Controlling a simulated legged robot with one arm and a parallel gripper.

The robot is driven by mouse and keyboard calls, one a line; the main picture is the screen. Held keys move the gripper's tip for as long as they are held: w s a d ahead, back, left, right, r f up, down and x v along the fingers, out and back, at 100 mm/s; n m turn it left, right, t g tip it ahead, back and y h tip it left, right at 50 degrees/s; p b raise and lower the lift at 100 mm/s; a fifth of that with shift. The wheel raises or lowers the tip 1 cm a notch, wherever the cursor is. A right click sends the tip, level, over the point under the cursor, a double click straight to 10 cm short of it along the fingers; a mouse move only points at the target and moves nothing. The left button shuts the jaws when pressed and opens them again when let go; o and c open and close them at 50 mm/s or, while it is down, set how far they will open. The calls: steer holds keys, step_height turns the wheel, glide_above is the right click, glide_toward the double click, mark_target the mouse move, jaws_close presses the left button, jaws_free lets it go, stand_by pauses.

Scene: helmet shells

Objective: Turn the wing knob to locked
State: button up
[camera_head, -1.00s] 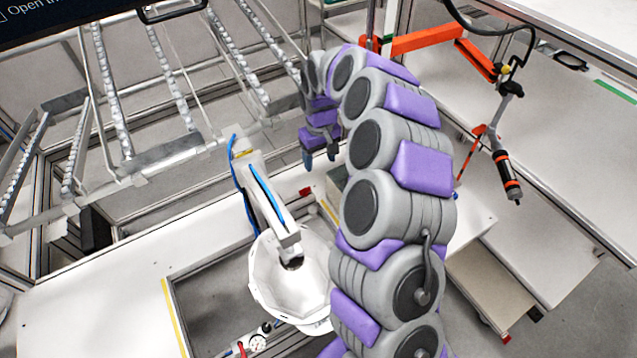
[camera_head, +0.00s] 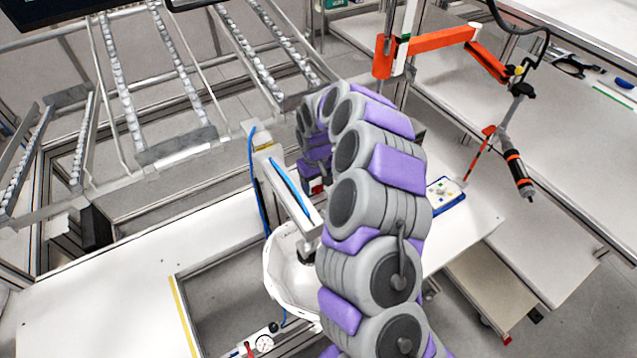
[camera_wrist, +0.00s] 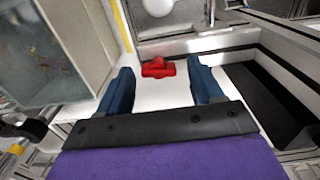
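The red wing knob (camera_wrist: 157,67) shows in the wrist view on a white surface, beyond and between the tips of my gripper (camera_wrist: 163,82). Its raised wing lies roughly across the picture. The two dark blue fingers are wide apart with nothing between them; they do not appear to touch the knob. In the head view a small red patch of the knob (camera_head: 317,187) shows just below the purple end of my arm. My fingertips cannot be made out there. Whether the knob is locked cannot be told.
A white helmet shell (camera_head: 287,272) sits under a white arm-like fixture (camera_head: 288,190) left of my arm. A gauge (camera_head: 264,343) is at the bottom. A roller rack (camera_head: 130,110) stands behind. An orange tool arm (camera_head: 440,40) hangs at the right.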

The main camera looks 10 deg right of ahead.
steer(key=shift+a, duration=0.65)
steer(key=shift+c, duration=0.7)
steer(key=shift+a, duration=0.15)
steer(key=shift+c, duration=0.6)
steer(key=d, duration=0.2)
steer(key=shift+s+d+r, duration=0.15)
steer(key=shift+d, duration=0.2)
steer(key=c, duration=0.5)
steer(key=shift+c, duration=0.6)
steer(key=shift+a, duration=0.2)
steer(key=shift+c, duration=0.8)
steer(key=shift+a, duration=0.45)
steer(key=shift+d, duration=0.25)
